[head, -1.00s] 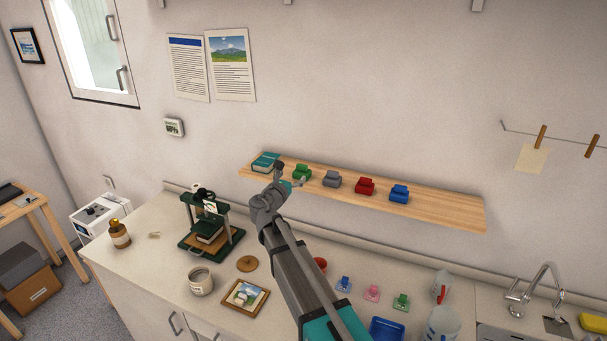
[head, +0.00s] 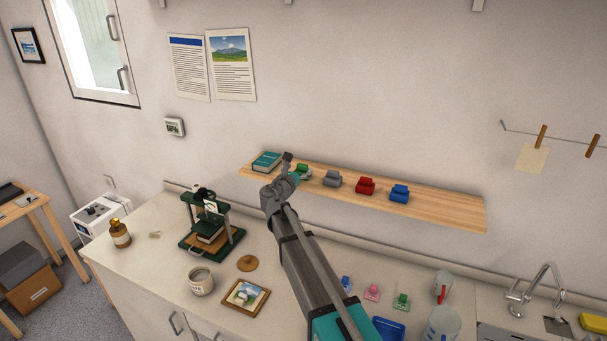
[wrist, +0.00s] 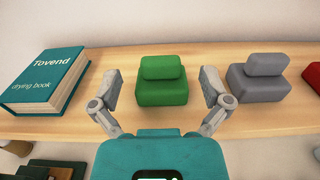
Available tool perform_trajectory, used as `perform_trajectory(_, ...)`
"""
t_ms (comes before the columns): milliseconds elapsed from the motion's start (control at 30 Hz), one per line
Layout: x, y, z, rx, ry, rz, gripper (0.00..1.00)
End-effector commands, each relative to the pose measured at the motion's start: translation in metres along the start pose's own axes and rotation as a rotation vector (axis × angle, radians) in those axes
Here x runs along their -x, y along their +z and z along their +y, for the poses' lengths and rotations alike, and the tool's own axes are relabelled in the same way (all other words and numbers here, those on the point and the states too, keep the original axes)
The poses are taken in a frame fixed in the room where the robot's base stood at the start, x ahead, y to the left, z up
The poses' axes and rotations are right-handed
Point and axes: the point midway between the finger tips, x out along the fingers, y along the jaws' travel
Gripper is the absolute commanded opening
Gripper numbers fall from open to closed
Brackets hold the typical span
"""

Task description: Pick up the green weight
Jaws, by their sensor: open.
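The green weight (wrist: 162,85) sits on the wooden shelf (wrist: 215,122), a blocky piece with a smaller block on top. In the head view the green weight (head: 304,169) is partly hidden behind my gripper (head: 290,168). In the wrist view my gripper (wrist: 161,92) is open, with one finger to the left of the green weight and one to the right. Gaps show between the fingers and the weight, and nothing is held. How far the fingertips reach along its depth is hard to tell.
A grey weight (wrist: 259,78) stands close to the right finger. A teal book (wrist: 48,80) lies to the left. A red weight (head: 366,186) and a blue weight (head: 399,193) stand farther right on the shelf. The counter (head: 165,255) below holds a press and several small items.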

Motion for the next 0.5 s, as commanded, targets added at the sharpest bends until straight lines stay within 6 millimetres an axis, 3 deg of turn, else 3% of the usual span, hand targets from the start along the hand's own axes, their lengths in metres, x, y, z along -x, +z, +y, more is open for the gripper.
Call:
perform_trajectory(200, -0.024, 0.000, 0.000, 0.000, -0.002, 0.000, 0.97)
perform_trajectory(500, -0.028, 0.000, -0.001, 0.000, -0.001, 0.000, 0.97)
